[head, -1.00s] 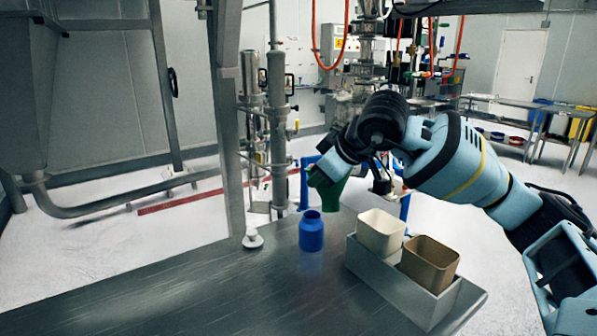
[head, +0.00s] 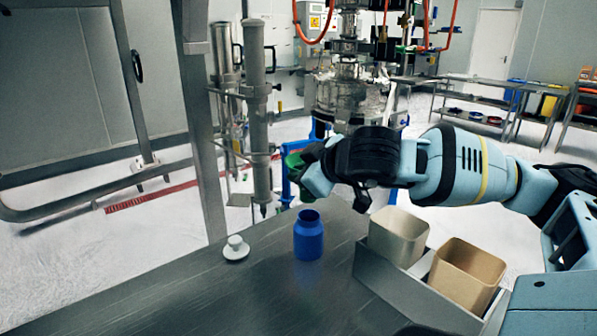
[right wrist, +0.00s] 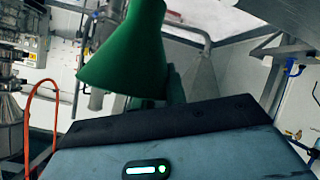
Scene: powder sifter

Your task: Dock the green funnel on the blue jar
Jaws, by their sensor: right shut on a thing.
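The blue jar (head: 308,240) stands upright on the metal table, with its dark open mouth facing up. The green funnel (head: 293,161) is in my right gripper (head: 299,170), above and behind the jar in the picture and apart from it. In the head view my wrist hides most of the funnel and the fingertips. In the right wrist view the funnel (right wrist: 125,55) shows large, narrow toward the top and flared toward the lower left. My right gripper is shut on it. My left gripper is not in view.
A white knobbed lid-like piece (head: 236,249) lies left of the jar. To the right, a grey tray (head: 385,283) holds a cream bin (head: 398,236) and a tan bin (head: 466,276). A metal post (head: 206,150) rises at the table's far left. The front table area is clear.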

